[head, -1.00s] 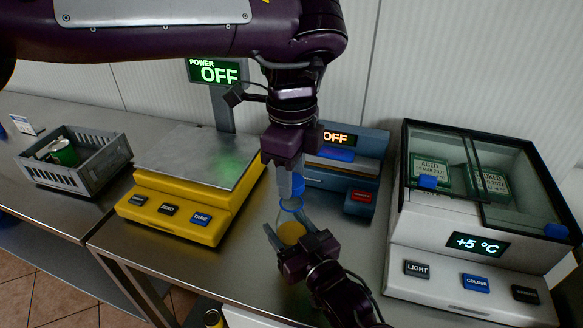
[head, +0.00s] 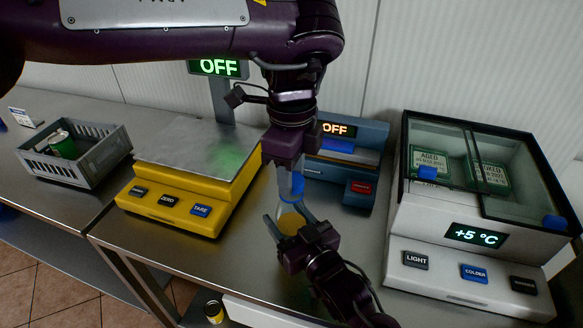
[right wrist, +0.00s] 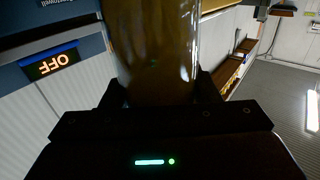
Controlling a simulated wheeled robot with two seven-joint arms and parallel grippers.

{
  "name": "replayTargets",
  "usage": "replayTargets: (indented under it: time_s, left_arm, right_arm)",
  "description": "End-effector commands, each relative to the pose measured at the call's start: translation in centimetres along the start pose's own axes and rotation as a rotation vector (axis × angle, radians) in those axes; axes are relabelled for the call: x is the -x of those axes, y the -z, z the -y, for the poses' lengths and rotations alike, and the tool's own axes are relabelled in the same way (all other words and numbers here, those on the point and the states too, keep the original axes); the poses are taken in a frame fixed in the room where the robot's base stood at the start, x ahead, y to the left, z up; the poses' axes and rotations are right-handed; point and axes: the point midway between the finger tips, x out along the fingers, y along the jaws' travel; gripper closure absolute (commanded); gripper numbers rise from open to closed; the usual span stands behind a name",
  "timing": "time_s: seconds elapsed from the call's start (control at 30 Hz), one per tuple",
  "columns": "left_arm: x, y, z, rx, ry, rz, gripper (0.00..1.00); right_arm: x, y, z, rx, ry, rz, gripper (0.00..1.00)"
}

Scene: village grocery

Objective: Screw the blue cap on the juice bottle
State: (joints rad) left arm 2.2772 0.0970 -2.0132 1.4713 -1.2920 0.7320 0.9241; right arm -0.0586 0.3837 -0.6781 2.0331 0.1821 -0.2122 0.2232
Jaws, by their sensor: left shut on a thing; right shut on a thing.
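The juice bottle (head: 289,222), clear with orange juice inside, stands upright at the front middle of the steel counter. My right gripper (head: 291,219) is shut around its body from the front. In the right wrist view the bottle (right wrist: 152,50) fills the space between the fingers and looks dark. The blue cap (head: 291,190) is at the bottle's mouth, under my left gripper (head: 291,180), which points straight down and is shut on it. The cap looks in line with the bottle and touching its top. The neck is mostly hidden, so I cannot tell whether the threads are engaged.
A yellow scale (head: 172,207) stands left of the bottle, and a grey crate (head: 110,158) with a green can (head: 63,146) further left. A blue device (head: 340,180) is behind, and a glass-topped cooler (head: 440,262) is at right. Bare counter (head: 240,262) lies in front.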

Motion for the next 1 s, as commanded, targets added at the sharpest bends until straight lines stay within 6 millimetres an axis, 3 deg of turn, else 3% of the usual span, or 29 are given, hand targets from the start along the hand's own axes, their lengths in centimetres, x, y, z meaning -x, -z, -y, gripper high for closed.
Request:
replayTargets:
  time_s: [0.9, 0.93, 1.0]
  left_arm:
    - [-1.1, 0.0, 0.0, 0.001, 0.000, 0.001, 0.83]
    - [-1.1, 0.0, 0.0, 0.000, 0.000, 0.001, 0.83]
    - [-1.1, 0.0, 0.0, -0.011, 0.000, 0.001, 0.83]
  right_arm:
    - [0.0, 0.0, 0.0, 0.000, 0.000, 0.000, 0.86]
    - [0.0, 0.0, 0.0, 0.000, 0.000, 0.000, 1.00]
    - [0.0, 0.0, 0.0, 0.000, 0.000, 0.000, 1.00]
